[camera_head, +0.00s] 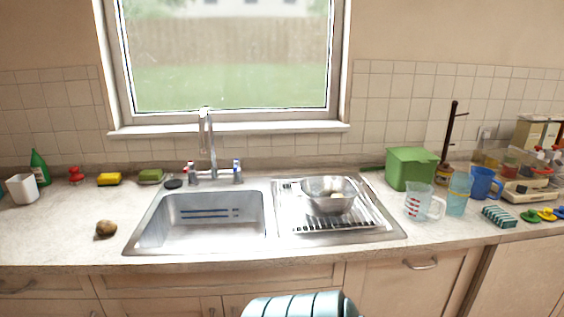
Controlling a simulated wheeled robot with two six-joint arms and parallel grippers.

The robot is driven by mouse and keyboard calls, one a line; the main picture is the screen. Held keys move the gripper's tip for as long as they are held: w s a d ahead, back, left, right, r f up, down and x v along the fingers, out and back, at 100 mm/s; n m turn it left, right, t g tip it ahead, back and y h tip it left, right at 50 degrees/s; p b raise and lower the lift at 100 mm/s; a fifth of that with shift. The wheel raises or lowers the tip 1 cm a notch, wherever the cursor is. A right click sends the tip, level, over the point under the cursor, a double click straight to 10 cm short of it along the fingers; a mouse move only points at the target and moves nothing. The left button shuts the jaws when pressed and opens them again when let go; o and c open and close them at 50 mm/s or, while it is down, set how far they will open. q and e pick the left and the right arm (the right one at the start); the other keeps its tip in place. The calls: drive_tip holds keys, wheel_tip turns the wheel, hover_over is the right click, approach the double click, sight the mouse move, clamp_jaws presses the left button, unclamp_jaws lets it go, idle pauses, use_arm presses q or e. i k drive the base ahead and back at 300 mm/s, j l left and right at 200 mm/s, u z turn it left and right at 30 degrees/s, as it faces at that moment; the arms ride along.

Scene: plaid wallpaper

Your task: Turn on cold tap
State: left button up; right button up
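The tap (208,142) stands behind the sink, with a tall chrome spout under the window. Its blue-marked handle (237,168) is on the right of the base, and its red-marked handle (190,170) is on the left. No water stream can be seen from the spout. The handles are too small to read their exact turn. The sink basin (165,232) lies in front of the tap. Neither of my grippers is in view, and nothing touches the tap.
A metal bowl (329,193) sits on the drainer (385,226). A potato-like brown item (106,229) lies on the counter (60,235) left of the sink. Sponges stand behind it. A green box (410,168), measuring jug (419,203) and blue mug (483,183) stand right.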

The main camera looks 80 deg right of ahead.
sight(236, 162)
drive_tip(key=z, duration=2.05)
